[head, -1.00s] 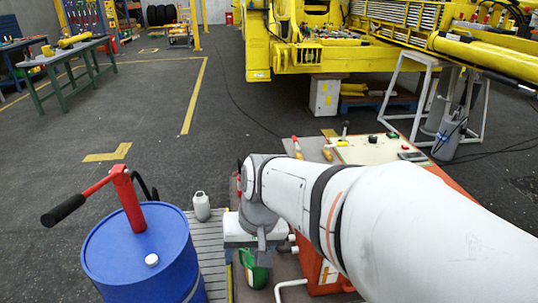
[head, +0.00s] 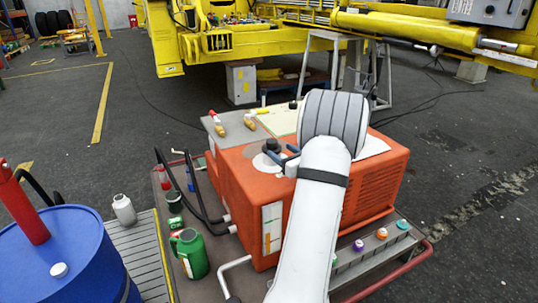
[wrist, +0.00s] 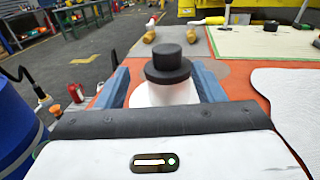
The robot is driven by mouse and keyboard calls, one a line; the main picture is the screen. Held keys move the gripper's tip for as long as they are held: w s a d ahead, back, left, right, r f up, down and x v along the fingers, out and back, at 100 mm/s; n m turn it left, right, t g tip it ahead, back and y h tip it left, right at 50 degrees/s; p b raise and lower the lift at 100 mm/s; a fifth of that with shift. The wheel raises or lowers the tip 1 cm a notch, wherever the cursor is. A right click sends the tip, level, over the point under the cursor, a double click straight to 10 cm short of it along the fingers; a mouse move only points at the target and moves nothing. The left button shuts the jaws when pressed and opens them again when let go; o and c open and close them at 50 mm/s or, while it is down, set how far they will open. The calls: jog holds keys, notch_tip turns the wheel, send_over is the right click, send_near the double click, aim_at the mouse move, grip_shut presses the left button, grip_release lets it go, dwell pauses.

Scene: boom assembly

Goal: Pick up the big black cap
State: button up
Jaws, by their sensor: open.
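The big black cap (head: 271,145) sits on top of the orange machine (head: 382,178), near its left end, over a pale round patch. In the wrist view the black cap (wrist: 168,62) has a wide brim and a narrower top, and stands upright on a white neck. My gripper (head: 279,158) is open, its blue fingers at the cap's near side. In the wrist view the fingers of my gripper (wrist: 161,78) stand left and right of the cap and neck, with gaps visible. The palm hides the lower part of the neck.
Yellow-handled tools (head: 217,124) lie on a grey plate behind the cap. A smaller black knob (head: 292,104) stands on the cream panel. A green jug (head: 190,254), a grey bottle (head: 124,210) and a blue drum (head: 62,262) stand at the left. Small coloured caps (head: 381,234) line the front right.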

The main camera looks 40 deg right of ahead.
aim_at(275, 146)
jog(key=shift+w+d+f+h, duration=0.15)
jog(key=shift+d+h, duration=0.15)
jog(key=shift+d, duration=0.15)
jog(key=w, duration=0.4)
jog(key=w+d, duration=0.1)
jog(key=w, duration=0.2)
jog(key=shift+f, duration=0.1)
jog(key=c, duration=1.1)
